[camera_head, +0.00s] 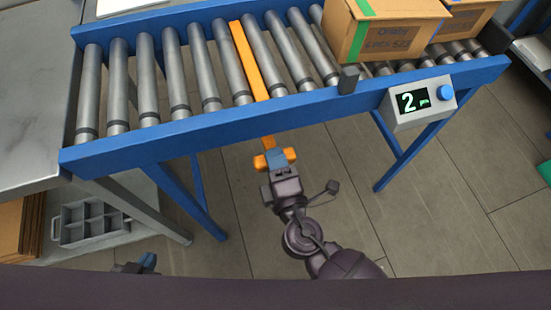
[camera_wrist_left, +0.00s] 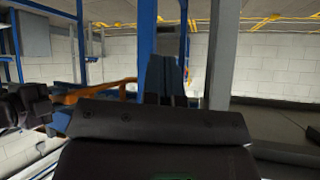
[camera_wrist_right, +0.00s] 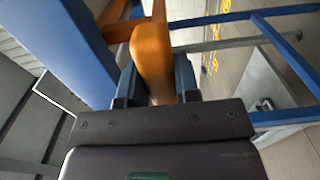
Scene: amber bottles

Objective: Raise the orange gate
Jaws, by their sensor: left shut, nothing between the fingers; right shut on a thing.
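The orange gate (camera_head: 248,60) shows as a long bar between the rollers of the conveyor. Its orange handle (camera_head: 260,161) sticks out below the blue front rail. My right gripper (camera_head: 277,157) is shut on this handle, with orange showing on both sides of the blue fingers. In the right wrist view the orange handle (camera_wrist_right: 151,55) sits between the fingers (camera_wrist_right: 155,80). My left gripper (camera_head: 148,261) is low at the bottom left, apart from the conveyor. In the left wrist view its fingers (camera_wrist_left: 166,78) are shut and empty.
Cardboard boxes (camera_head: 385,30) stand on the rollers right of the gate. A small dark stop (camera_head: 348,80) and a display reading 2 (camera_head: 412,101) are on the front rail. A grey divided tray (camera_head: 92,222) lies on a low shelf at left. The rollers left of the gate are empty.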

